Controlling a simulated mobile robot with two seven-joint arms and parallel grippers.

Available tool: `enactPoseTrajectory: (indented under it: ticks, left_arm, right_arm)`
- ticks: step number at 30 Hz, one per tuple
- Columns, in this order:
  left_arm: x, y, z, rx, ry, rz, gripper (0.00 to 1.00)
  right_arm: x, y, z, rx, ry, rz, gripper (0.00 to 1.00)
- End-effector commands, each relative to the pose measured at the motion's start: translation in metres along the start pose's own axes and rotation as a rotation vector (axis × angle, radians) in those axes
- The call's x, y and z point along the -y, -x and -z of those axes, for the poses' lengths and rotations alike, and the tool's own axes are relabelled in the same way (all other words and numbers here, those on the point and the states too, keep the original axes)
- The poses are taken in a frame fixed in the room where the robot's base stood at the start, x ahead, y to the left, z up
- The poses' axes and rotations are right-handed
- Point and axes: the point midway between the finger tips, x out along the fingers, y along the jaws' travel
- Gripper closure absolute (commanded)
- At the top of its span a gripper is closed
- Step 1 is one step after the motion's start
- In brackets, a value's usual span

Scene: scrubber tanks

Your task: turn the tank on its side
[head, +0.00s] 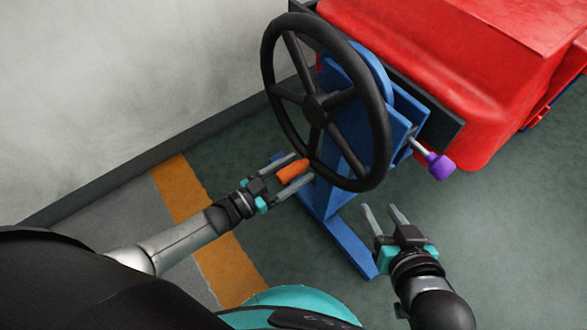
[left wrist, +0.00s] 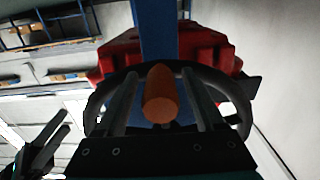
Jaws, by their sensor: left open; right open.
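The red tank (head: 440,60) stands behind a blue stand (head: 347,140) that carries a black handwheel (head: 378,130). An orange handle (head: 293,171) sits at the wheel's lower left rim. My left gripper (head: 293,172) is open, its fingers on either side of the orange handle. In the left wrist view the handle (left wrist: 161,95) lies between the two fingers, with gaps visible at both sides. My right gripper (head: 381,212) is open and empty, below and right of the wheel. A purple knob (head: 440,166) on a metal pin sticks out at the stand's right side.
A pale wall (head: 130,80) with a dark skirting runs along the left. The green floor (head: 500,250) is clear at the right. An orange floor stripe (head: 215,245) passes under my left arm. The stand's blue foot (head: 350,250) reaches toward me.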

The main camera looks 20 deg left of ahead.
Motion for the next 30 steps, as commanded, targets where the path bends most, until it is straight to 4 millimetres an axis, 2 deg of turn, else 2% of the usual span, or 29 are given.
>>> enactPoseTrajectory:
  ticks: [3, 21, 30]
  left_arm:
    - [0.0000, -0.0001, 0.0002, 0.000, 0.000, 0.000, 0.32]
    - [0.0001, 0.0004, -0.0002, 0.000, 0.000, 0.000, 0.99]
    - [0.0001, 0.0006, -0.0003, 0.001, 0.000, 0.000, 1.00]
  right_arm:
    - [0.0000, 0.0000, -0.0002, 0.001, 0.000, 0.000, 0.50]
    - [0.0001, 0.0000, -0.0003, 0.002, 0.001, 0.000, 0.50]
    - [-0.0001, 0.0000, -0.0003, 0.002, 0.001, 0.000, 0.50]
